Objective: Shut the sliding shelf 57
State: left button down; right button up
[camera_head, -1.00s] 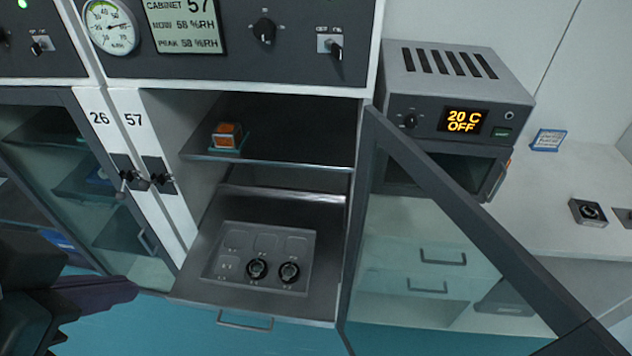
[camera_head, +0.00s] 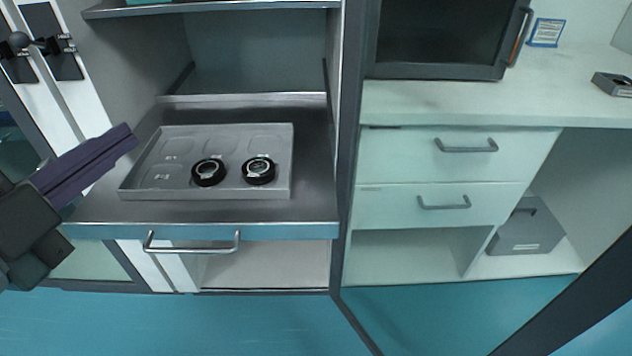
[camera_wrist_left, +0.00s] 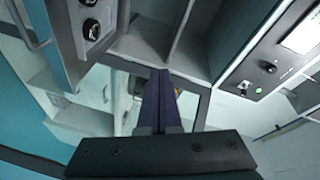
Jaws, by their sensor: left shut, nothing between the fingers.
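The sliding shelf (camera_head: 312,207) of cabinet 57 is pulled out of the cabinet toward me. A grey tray (camera_head: 213,136) lies on it and holds two black ring-shaped parts (camera_head: 208,172). The shelf has a silver bar handle (camera_head: 192,249) below its front edge. My left gripper (camera_head: 132,136) is shut and empty. In the head view it is at the left of the shelf, near its left side; whether it touches cannot be told. In the left wrist view the closed fingers (camera_wrist_left: 160,78) point toward the cabinet, with part of the shelf at the upper left. My right gripper is not in view.
The open glass door's frame (camera_head: 590,290) crosses the lower right. A bench with two drawers (camera_head: 450,172) stands right of the cabinet. An upper shelf (camera_head: 215,8) sits above the sliding one. The blue floor (camera_head: 200,325) in front is clear.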

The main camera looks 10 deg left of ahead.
pick_arm(q)
jog(key=s+d+f+m+h+b, duration=0.1)
jog(key=d+f+m+h+b, duration=0.15)
jog(key=f+b, duration=0.35)
jog(key=d+f+m+h+b, duration=0.1)
jog(key=f+m+h+b, duration=0.15)
jog(key=f+b, duration=0.4)
jog(key=m+g+h+b, duration=0.2)
jog(key=m+h+b, duration=0.2)
jog(key=m+b, duration=0.2)
send_near(299, 229)
jog(key=x, duration=0.3)
jog(key=d+x, duration=0.1)
jog(key=x, duration=0.1)
jog(key=shift+s+f, duration=0.15)
jog(key=shift+s, duration=0.1)
jog(key=shift+w+a, duration=0.2)
jog(key=shift+w, duration=0.4)
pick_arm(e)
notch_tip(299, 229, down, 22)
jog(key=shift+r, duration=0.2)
